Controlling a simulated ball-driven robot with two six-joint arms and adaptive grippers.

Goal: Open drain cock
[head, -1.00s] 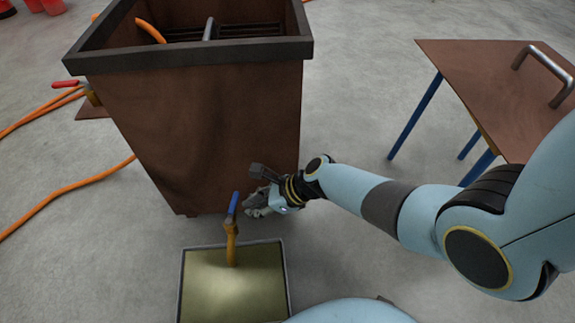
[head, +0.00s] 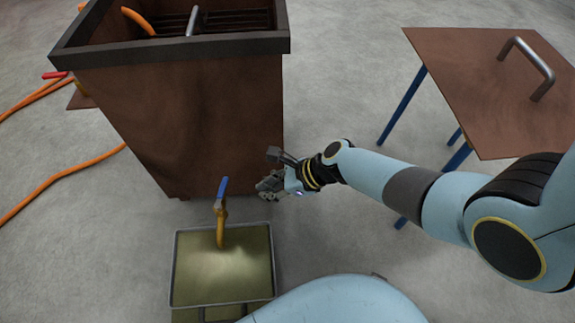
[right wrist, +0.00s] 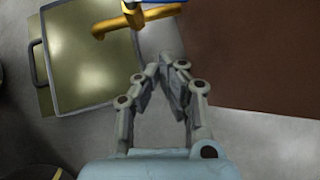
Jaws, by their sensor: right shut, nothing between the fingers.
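The drain cock (head: 220,218) is a brass fitting with a blue lever (head: 223,187), low at the front of the brown tank (head: 200,120). The lever lies roughly in line with the brass body in the head view. My right gripper (head: 261,188) is shut and empty, to the right of the lever with a visible gap. In the right wrist view the closed fingertips (right wrist: 165,64) point toward the brass body (right wrist: 137,18); only a sliver of the blue lever (right wrist: 154,2) shows at the top edge. My left gripper is out of view.
A shallow metal tray (head: 172,270) with an olive-coloured inside sits below the cock. A brown-topped table (head: 450,80) with blue legs and a metal handle stands at the right. Orange hoses (head: 70,182) and a red-handled valve (head: 55,75) are at the left.

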